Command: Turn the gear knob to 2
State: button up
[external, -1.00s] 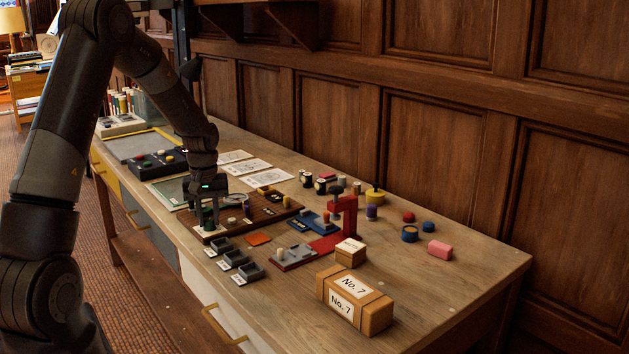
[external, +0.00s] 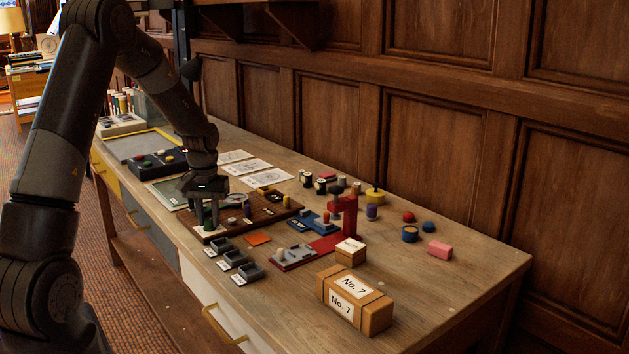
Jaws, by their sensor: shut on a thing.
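A brown board (external: 262,216) lies on the wooden table with several small coloured parts on it. My gripper (external: 208,221) points down at the board's near left corner, its two fingers shut on a dark green knob (external: 208,214). The fingers cover much of the knob. Its pointer and any numbers around it are too small or hidden to read. A white label lies on the board just in front of the fingers.
Small grey trays (external: 236,259) line the table's front edge. A red stand (external: 350,217) and wooden boxes (external: 358,302) are farther right.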

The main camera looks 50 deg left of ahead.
aim_at(209, 220)
jog(key=shift+m, duration=2.3)
jog(key=o, duration=1)
jog(key=shift+r, duration=0.15)
notch_tip(209, 220, up, 11)
jog(key=shift+f, duration=0.2)
